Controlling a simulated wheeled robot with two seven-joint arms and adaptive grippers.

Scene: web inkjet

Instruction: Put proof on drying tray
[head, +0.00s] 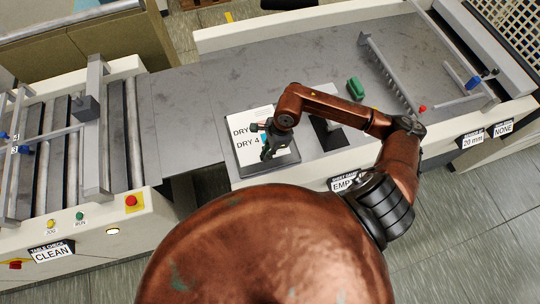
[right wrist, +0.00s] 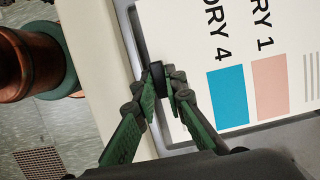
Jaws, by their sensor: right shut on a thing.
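The proof (head: 282,158) is a white sheet with "DRY 1" and "DRY 4" print. In the right wrist view the proof (right wrist: 190,50) also shows a blue and a pink patch. It lies over a grey tray (right wrist: 133,45), whose rim shows around its edge; in the head view the tray (head: 243,171) is on the near side of the table. In the wrist view the right gripper (right wrist: 160,82) is shut on a small black piece at the proof's edge. Whether the sheet touches the tray is unclear. My left gripper is out of view.
A black square pad (head: 328,135) lies right of the tray, partly under my arm. A green block (head: 355,88) stands behind it. A rail with pegs (head: 388,72) is at the right. A roller unit (head: 95,130) is at the left. The middle back of the table is clear.

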